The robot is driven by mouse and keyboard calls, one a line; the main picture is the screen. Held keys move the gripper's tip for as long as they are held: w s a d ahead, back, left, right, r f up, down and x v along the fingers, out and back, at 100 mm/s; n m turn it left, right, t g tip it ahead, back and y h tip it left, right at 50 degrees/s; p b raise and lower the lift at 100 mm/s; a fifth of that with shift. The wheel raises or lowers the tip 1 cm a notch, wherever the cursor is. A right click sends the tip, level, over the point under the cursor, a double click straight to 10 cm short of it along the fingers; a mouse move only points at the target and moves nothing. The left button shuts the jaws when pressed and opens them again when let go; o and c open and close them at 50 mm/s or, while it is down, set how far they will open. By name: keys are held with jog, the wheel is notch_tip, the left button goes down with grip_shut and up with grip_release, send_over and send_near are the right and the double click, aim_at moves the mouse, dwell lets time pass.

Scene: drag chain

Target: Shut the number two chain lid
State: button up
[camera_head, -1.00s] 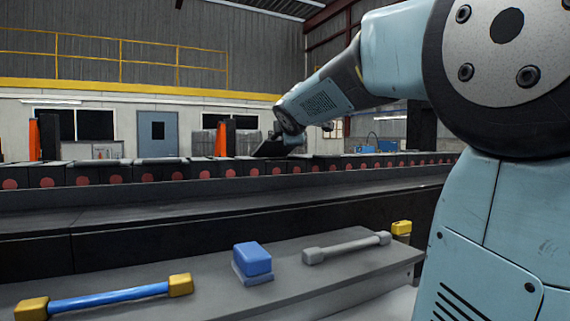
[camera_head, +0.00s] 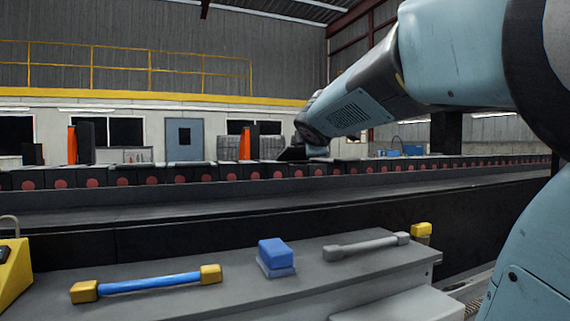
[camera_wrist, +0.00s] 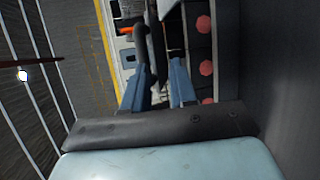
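The drag chain (camera_head: 166,174) runs across the head view as a row of dark links with red round marks. No number shows, so I cannot tell which lid is number two. My gripper (camera_head: 291,153) is at the chain's top near the middle of the head view; a dark piece there may be a lid or part of the gripper. In the wrist view my gripper (camera_wrist: 161,64) has two blue fingers standing apart. A dark curved bar (camera_wrist: 154,45) shows between them, close to the left finger; whether they touch is unclear.
A grey bench (camera_head: 225,297) in front carries a blue-and-yellow handle bar (camera_head: 148,283), a blue block (camera_head: 277,252) and a grey bar (camera_head: 367,245). A yellow box (camera_head: 12,275) is at the left edge. Orange posts (camera_head: 72,145) stand behind the chain.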

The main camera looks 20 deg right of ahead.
jog(key=shift+s+a+f, duration=0.45)
jog(key=shift+s+f, duration=0.3)
jog(key=shift+s, duration=0.15)
jog(key=shift+s+a+f, duration=0.5)
jog(key=shift+s+f, duration=0.25)
jog(key=shift+s, duration=0.2)
jog(key=shift+s+a+f, duration=0.45)
jog(key=shift+s+f, duration=0.3)
jog(key=shift+s, duration=0.15)
jog(key=v, duration=1.3)
jog(key=shift+s+a, duration=0.2)
jog(key=shift+s, duration=0.2)
jog(key=shift+c, duration=0.3)
